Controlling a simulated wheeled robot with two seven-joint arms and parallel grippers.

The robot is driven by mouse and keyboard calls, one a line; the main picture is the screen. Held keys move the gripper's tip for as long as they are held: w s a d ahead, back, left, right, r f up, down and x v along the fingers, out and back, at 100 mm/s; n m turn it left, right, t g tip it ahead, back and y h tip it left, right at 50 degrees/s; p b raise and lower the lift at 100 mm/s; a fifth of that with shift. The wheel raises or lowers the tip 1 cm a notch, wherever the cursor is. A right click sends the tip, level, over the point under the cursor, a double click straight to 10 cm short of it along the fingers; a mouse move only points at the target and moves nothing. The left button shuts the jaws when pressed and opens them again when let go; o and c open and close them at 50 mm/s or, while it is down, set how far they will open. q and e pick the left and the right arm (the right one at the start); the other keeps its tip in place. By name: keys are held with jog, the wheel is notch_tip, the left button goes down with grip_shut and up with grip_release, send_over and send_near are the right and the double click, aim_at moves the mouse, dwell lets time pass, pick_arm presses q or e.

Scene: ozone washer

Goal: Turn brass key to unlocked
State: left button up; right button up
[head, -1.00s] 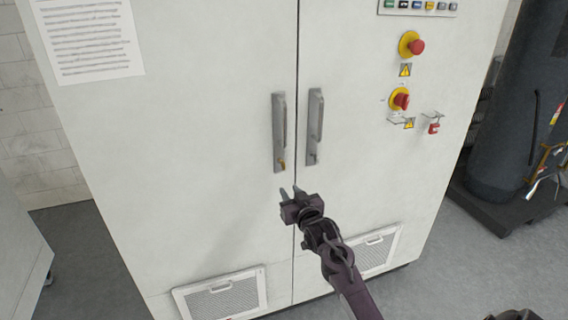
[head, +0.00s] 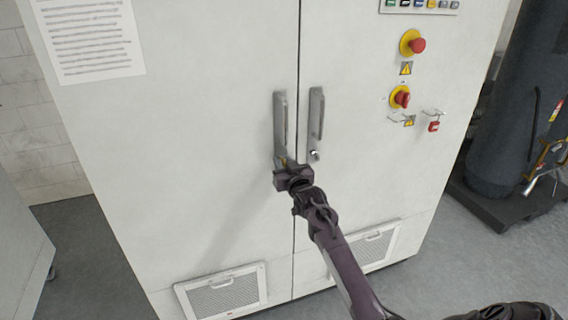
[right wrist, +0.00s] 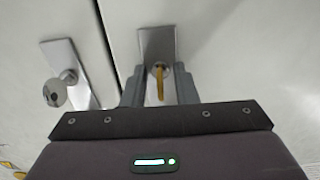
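The brass key (right wrist: 160,84) sits in the lock at the lower end of the left door handle (head: 280,120). In the right wrist view its bow looks narrow and upright, nearly edge-on. My right gripper (head: 286,164) is at the bottom of that handle. In the right wrist view its two grey fingers (right wrist: 159,88) stand open on either side of the key, with a gap on each side. In the head view the gripper mostly hides the key. My left gripper is not in view.
The right door handle (head: 316,120) has a silver lock piece (right wrist: 57,92) close beside my gripper. A red-and-yellow rotary switch (head: 401,97), an emergency button (head: 416,46) and a red padlock (head: 434,127) are further right. A vent (head: 222,292) is low on the cabinet.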

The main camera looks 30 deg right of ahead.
grip_shut()
jog(key=shift+m, duration=0.3)
jog(key=m, duration=0.2)
jog(key=shift+m+p, duration=0.3)
jog(key=shift+m, duration=0.1)
jog(key=m, duration=0.3)
jog(key=shift+a+m, duration=0.1)
jog(key=shift+m, duration=0.3)
jog(key=m+p, duration=0.1)
jog(key=m, duration=0.5)
jog(key=m+p, duration=0.1)
jog(key=m, duration=0.3)
jog(key=shift+m, duration=0.5)
